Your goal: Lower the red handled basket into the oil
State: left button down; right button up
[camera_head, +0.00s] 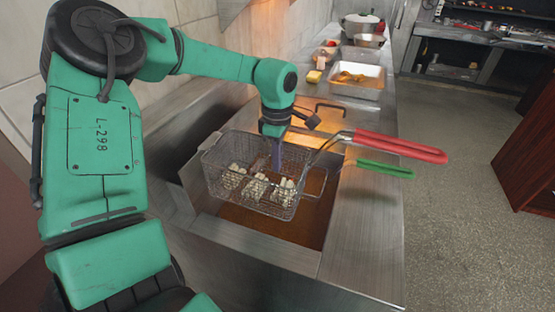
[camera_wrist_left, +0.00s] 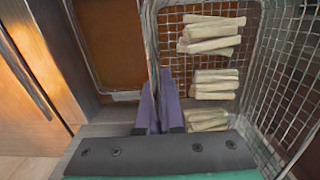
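The red handled basket (camera_head: 226,186) is a wire mesh basket, hanging level over the brown oil (camera_head: 270,225) in the fryer. Its red handle (camera_head: 400,147) points right. Several pale stacks of sticks lie inside; they also show in the left wrist view (camera_wrist_left: 210,82). My left gripper (camera_head: 276,160) reaches down to the basket's far wall. In the left wrist view its purple fingers (camera_wrist_left: 160,105) are close together on either side of the basket's wire wall (camera_wrist_left: 151,45). Whether the basket's bottom touches the oil is hard to tell. My right gripper is out of view.
A green handle (camera_head: 385,169) sticks out just below the red one, its basket mostly hidden. The steel counter (camera_head: 365,240) runs along the fryer's right. A tray of food (camera_head: 357,76) and a pot (camera_head: 361,24) stand farther back. Open floor lies right.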

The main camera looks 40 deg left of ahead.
pick_arm(q)
jog(key=c, duration=1)
grip_release()
jog(key=shift+r, duration=0.15)
notch_tip(320, 180, up, 14)
jog(key=shift+r+b, duration=0.2)
jog(key=shift+b, duration=0.25)
jog(key=shift+f, duration=0.1)
